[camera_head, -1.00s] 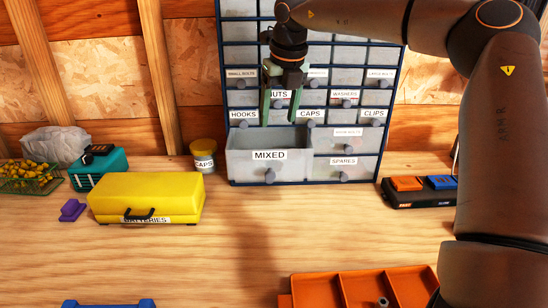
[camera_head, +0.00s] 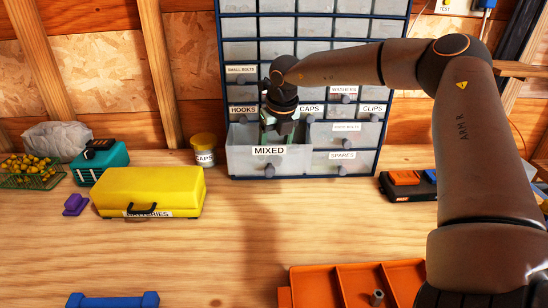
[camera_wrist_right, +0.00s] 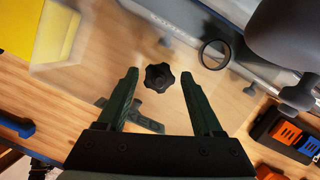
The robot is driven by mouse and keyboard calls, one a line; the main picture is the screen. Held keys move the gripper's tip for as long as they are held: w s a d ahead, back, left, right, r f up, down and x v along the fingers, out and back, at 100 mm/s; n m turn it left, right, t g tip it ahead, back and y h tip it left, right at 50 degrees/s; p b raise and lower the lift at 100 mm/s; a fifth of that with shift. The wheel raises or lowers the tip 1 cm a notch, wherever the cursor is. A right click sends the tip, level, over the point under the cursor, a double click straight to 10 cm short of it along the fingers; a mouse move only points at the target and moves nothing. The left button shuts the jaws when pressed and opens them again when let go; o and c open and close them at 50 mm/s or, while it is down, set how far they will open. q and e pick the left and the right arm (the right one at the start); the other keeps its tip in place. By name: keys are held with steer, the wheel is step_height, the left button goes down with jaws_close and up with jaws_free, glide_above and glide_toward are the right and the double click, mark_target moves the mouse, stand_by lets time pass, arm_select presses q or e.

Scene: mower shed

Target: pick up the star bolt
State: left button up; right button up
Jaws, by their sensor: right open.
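The star bolt (camera_wrist_right: 160,77) is a black, star-shaped knob in the right wrist view. It lies in the pulled-out drawer labelled MIXED (camera_head: 238,160), whose front and walls look pale and see-through. My right gripper (camera_head: 277,138) reaches down into this drawer from above. In the right wrist view its two green fingers are open, one on each side of the star bolt, with gaps between. I cannot tell how far the fingertips are above it. The drawer front hides the bolt in the head view. My left gripper is not in view.
A dark ring (camera_wrist_right: 214,54) and a grey-green piece (camera_wrist_right: 140,117) lie near the bolt in the drawer. The cabinet (camera_head: 225,90) stands behind. A yellow batteries box (camera_head: 150,190), an orange tray (camera_head: 338,290) and a blue-handled item (camera_head: 112,299) are on the bench. The bench middle is clear.

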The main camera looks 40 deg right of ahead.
steer(key=shift+f, duration=0.15)
jaws_close()
stand_by(0.5)
